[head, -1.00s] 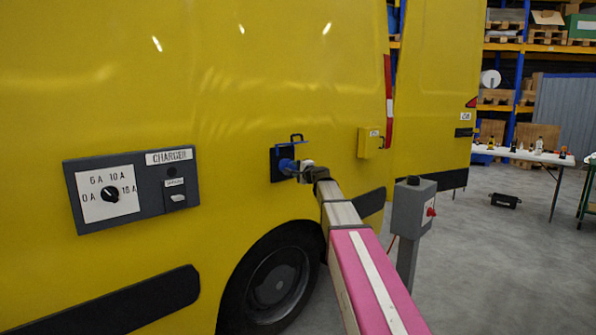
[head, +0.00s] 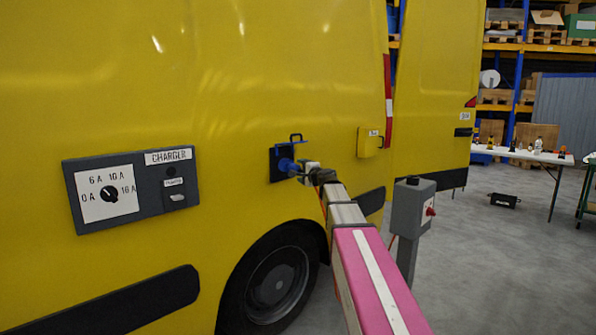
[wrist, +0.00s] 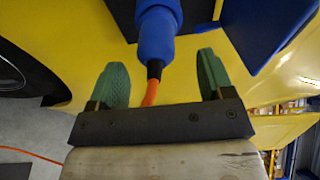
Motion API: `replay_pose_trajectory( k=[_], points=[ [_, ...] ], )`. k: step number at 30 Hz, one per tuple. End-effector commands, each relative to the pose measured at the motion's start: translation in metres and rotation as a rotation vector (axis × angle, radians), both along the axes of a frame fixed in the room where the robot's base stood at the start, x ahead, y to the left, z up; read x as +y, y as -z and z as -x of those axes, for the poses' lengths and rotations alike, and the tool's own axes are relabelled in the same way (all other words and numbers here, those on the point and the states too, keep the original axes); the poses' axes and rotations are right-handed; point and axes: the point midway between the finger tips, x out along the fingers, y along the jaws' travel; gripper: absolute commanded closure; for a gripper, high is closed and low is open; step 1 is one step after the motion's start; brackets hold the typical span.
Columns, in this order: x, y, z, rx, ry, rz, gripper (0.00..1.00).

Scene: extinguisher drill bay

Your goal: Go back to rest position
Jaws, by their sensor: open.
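My gripper (wrist: 158,80) is open in the wrist view, with a green finger on each side of a blue plug (wrist: 157,30) and its orange cable (wrist: 152,88). Neither finger appears to touch the plug. In the head view the blue plug (head: 287,165) sits at the dark inlet on the side of the yellow van (head: 330,80), under a raised blue flap. My arm (head: 365,270) reaches from the lower right toward it. The fingertips are too small to make out in the head view.
A charger panel (head: 130,188) with a dial is on the van's side at left. A small yellow box (head: 370,141) is right of the inlet. A grey post box (head: 412,207) stands close to the right of my arm. A white table (head: 530,154) stands farther right, with open floor before it.

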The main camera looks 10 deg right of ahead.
Motion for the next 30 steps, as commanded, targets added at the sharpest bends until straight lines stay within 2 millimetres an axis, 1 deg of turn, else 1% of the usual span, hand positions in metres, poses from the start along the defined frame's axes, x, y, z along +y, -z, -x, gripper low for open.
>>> replay_pose_trajectory(
  k=[1,6,11,14,17,18,20,21,23,24,26,27,29,30],
  points=[
    [-0.004,0.000,0.014,0.000,0.001,0.000,0.26],
    [-0.017,0.001,0.043,0.000,0.001,0.000,0.26],
    [-0.025,0.002,0.059,0.002,-0.001,0.003,0.26],
    [-0.021,0.017,0.066,0.020,-0.018,0.043,0.26],
    [-0.010,0.055,0.078,0.066,-0.059,0.142,0.26],
    [-0.004,0.075,0.085,0.093,-0.084,0.198,0.26],
    [0.004,0.110,0.098,0.140,-0.127,0.291,0.26],
    [0.010,0.135,0.108,0.173,-0.160,0.358,0.26],
    [0.017,0.170,0.125,0.226,-0.212,0.455,0.26],
    [0.021,0.193,0.137,0.261,-0.248,0.519,0.26],
    [0.024,0.227,0.156,0.316,-0.303,0.612,0.26],
    [0.026,0.249,0.170,0.354,-0.342,0.675,0.26],
    [0.027,0.281,0.192,0.411,-0.402,0.766,0.26],
    [0.027,0.302,0.208,0.451,-0.443,0.826,0.26]
  ],
)
